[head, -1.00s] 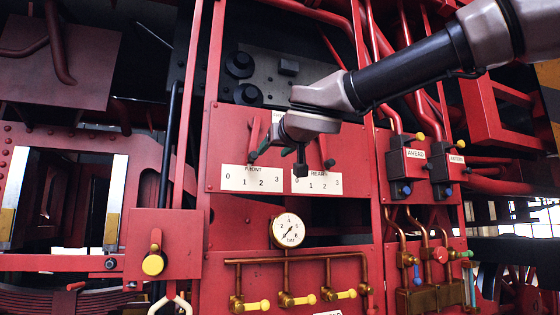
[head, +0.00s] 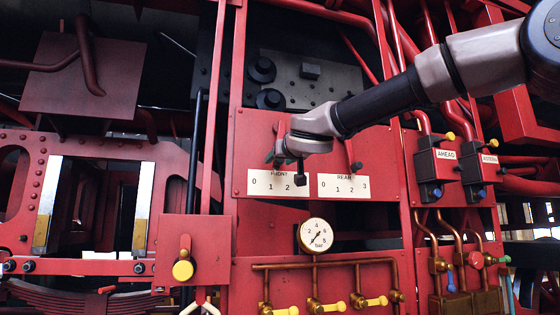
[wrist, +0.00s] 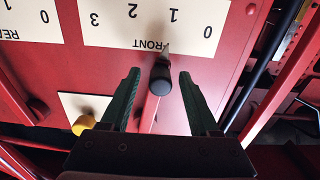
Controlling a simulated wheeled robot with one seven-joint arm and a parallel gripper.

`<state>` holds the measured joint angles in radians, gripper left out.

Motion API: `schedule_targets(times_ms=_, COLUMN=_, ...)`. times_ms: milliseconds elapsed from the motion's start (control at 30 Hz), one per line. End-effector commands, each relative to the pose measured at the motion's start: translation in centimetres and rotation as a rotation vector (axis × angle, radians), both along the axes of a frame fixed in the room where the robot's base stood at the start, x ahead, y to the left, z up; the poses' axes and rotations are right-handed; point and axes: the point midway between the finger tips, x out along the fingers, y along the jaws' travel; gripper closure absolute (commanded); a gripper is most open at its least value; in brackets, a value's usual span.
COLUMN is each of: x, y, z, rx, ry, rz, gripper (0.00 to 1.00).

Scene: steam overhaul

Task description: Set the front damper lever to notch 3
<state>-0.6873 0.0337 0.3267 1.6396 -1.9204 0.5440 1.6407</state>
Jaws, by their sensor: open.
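The front damper lever is a red bar (head: 281,129) on the red panel. Its black knob shows in the wrist view (wrist: 161,78). Below it in the head view is the white FRONT plate (head: 262,189) marked 0 to 3; my gripper's dark body hides the 3. The plate appears upside down in the wrist view (wrist: 145,38), with the knob roughly in line with its middle, near 1 and 2; the exact notch is unclear. My gripper (head: 274,157) is open. In the wrist view its green fingers (wrist: 158,82) stand either side of the knob, with gaps.
The rear lever (head: 356,165) hangs to the right above the REAR plate (head: 343,192). A pressure gauge (head: 318,235) and several yellow-handled valves (head: 328,306) are below. A yellow knob (head: 183,271) is at lower left. AHEAD and ASTERN boxes stand at right.

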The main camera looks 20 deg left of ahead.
Motion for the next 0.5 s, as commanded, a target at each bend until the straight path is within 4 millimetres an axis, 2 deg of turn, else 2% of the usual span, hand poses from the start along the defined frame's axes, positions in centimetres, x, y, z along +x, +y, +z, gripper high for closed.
schedule_targets(times_ms=200, x=-0.01, y=0.01, z=0.01, rx=0.000, ry=0.000, rz=0.000, gripper=0.38)
schedule_targets(times_ms=367, x=-0.02, y=0.00, z=0.01, rx=0.000, ry=0.000, rz=0.000, gripper=0.99)
schedule_targets(times_ms=500, x=-0.02, y=0.00, z=0.00, rx=0.000, ry=0.000, rz=0.000, gripper=1.00)
